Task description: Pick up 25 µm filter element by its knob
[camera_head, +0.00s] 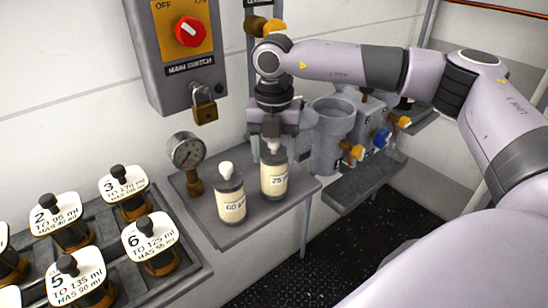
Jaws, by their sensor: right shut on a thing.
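The 25 µm filter element (274,183) is a grey cylinder with a cream label reading "25" and a pale knob on top. It stands upright on or just over a small grey shelf (208,232); I cannot tell if its base touches. My right gripper (273,146) points down from above and is shut on its knob, which the fingers partly hide. A similar element labelled "60" (230,194), with a white knob, stands on the shelf just to the left. My left gripper is not in view.
A pressure gauge (185,152) rises at the shelf's left end. Several numbered bottles with black knobs sit in a rack (198,272) at lower left. A main switch box (180,50) with a padlock (204,105) hangs on the wall. A grey cup-shaped housing (330,135) stands to the right.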

